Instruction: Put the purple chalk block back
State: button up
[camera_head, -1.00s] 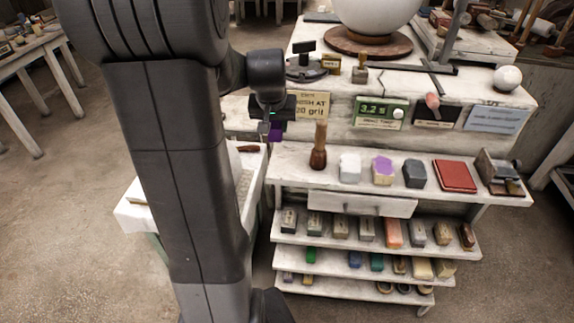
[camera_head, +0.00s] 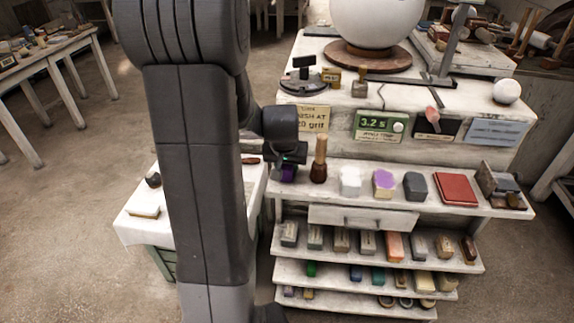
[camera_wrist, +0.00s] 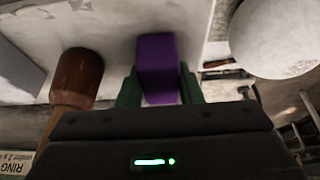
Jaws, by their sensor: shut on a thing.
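My gripper (camera_wrist: 159,86) is shut on the purple chalk block (camera_wrist: 157,55); its green fingers press the block's two sides in the wrist view. In the head view my gripper (camera_head: 287,168) is at the left end of the upper shelf, just left of the wooden-handled mallet (camera_head: 318,165). A small part of the purple block (camera_head: 289,175) shows beneath it. I cannot tell whether the block touches the shelf. A pale block with a purple top (camera_head: 384,182) sits farther right on the upper shelf (camera_head: 335,198).
The mallet (camera_wrist: 77,78) stands close beside the block in the wrist view. A white block (camera_head: 350,180), a dark block (camera_head: 414,186) and a red slab (camera_head: 456,190) sit along the shelf. Lower shelves hold several blocks. A white-topped side table (camera_head: 133,215) stands left.

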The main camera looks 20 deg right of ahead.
jog(key=shift+f, duration=0.1)
jog(key=o, duration=0.9)
jog(key=shift+s+r, duration=0.15)
jog(key=shift+r, duration=0.5)
jog(key=v, duration=1.1)
jog(key=shift+a, duration=0.1)
